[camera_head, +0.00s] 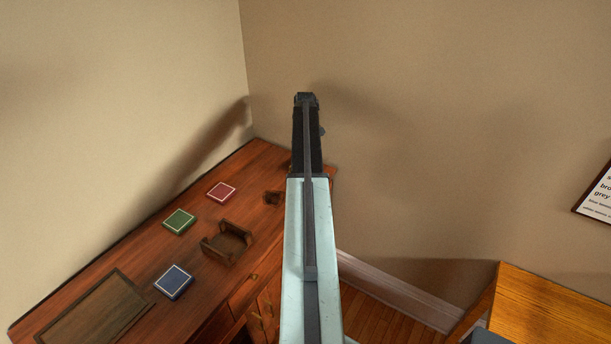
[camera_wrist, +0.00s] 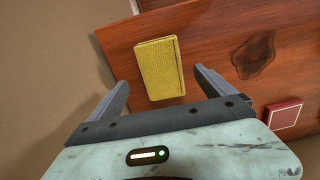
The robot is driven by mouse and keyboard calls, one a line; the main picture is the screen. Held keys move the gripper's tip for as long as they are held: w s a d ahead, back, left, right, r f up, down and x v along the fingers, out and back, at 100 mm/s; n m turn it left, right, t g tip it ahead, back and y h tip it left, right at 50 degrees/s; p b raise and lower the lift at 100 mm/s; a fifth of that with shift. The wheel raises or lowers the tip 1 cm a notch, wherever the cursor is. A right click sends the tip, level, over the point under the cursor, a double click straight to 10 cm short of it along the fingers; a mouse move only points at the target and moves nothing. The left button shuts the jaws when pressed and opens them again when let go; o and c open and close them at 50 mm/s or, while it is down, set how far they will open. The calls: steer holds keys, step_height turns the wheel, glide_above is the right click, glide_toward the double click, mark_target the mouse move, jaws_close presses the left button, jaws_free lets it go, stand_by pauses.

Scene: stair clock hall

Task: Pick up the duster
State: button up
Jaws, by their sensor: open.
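The duster, a folded yellow cloth (camera_wrist: 160,66), lies flat on the reddish-brown wooden desk top (camera_wrist: 216,40) in the wrist view. My gripper (camera_wrist: 161,78) is open and empty, with one finger to each side of the duster's near part. The fingers look to be above the desk; I cannot tell how high, and no contact shows. In the head view my gripper (camera_head: 306,98) is over the desk's far corner, and my arm hides the duster there.
A dark stain-like patch (camera_head: 272,198) and a red square tile (camera_head: 221,191) are near the duster. A green tile (camera_head: 179,221), a blue tile (camera_head: 174,281), a wooden holder (camera_head: 227,243) and a dark panel (camera_head: 92,312) are also on the desk. Walls meet behind it.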

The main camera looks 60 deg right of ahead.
steer(key=f+b, duration=0.5)
steer(key=shift+s+a+f, duration=0.25)
steer(key=shift+s, duration=0.1)
steer(key=shift+r, duration=0.2)
steer(key=c, duration=1.4)
steer(key=shift+c, duration=0.2)
steer(key=shift+r+p, duration=0.55)
steer(key=shift+p, duration=0.05)
step_height(320, 180, up, 3)
steer(key=p, duration=0.3)
steer(key=shift+r, duration=0.15)
steer(key=s+a, duration=0.8)
steer(key=s, duration=0.5)
steer(key=shift+s+r+p, duration=0.3)
steer(key=shift+s+p, duration=0.1)
steer(key=shift+p, duration=0.05)
steer(key=shift+a, duration=0.1)
